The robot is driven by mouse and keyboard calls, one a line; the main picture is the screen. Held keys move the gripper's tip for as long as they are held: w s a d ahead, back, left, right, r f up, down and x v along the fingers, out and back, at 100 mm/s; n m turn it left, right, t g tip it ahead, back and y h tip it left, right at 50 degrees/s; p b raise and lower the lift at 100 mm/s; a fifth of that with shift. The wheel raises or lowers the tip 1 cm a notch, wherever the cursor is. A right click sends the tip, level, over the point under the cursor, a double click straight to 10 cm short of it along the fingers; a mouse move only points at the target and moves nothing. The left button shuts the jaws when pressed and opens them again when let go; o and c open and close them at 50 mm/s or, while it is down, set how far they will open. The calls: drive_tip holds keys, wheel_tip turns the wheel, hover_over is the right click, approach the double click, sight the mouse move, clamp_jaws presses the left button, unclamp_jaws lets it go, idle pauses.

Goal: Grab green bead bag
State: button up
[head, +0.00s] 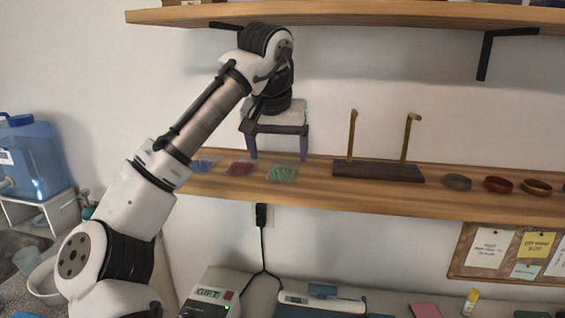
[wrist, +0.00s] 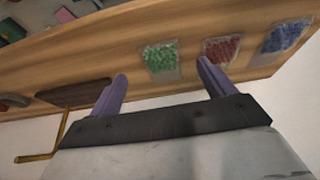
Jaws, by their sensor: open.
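The green bead bag (head: 282,173) lies flat on the wooden shelf, the rightmost of three small clear bags. It also shows in the wrist view (wrist: 161,58), beyond the fingertips and between their lines. My gripper (head: 278,158) is open and empty, pointing down above the bags, with its fingers apart. In the wrist view its two purple fingers (wrist: 160,72) show, the right one near the red bead bag (wrist: 222,49). The red bag also shows in the head view (head: 240,168). The blue bead bag (head: 204,165) is left of it in the head view.
A dark stand with two brass pegs (head: 378,172) stands on the shelf right of the green bag. Several bowls (head: 498,185) are farther right. An upper shelf (head: 350,15) runs overhead. Below are a desk with devices (head: 322,300) and a black cable (head: 262,240).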

sight(282, 167)
drive_tip(key=shift+w+d+r, duration=0.1)
drive_tip(key=shift+w, duration=0.45)
drive_tip(key=p+x, duration=0.1)
drive_tip(key=x, duration=0.1)
drive_tip(key=w+p+x, duration=0.1)
drive_tip(key=x, duration=0.2)
drive_tip(key=shift+d+r, duration=0.1)
drive_tip(key=shift+r, duration=0.05)
drive_tip(key=shift+w+f, duration=0.1)
drive_tip(key=shift+f, duration=0.15)
drive_tip(key=c, duration=1.1)
drive_tip(key=shift+o, duration=0.2)
drive_tip(key=shift+r, duration=0.15)
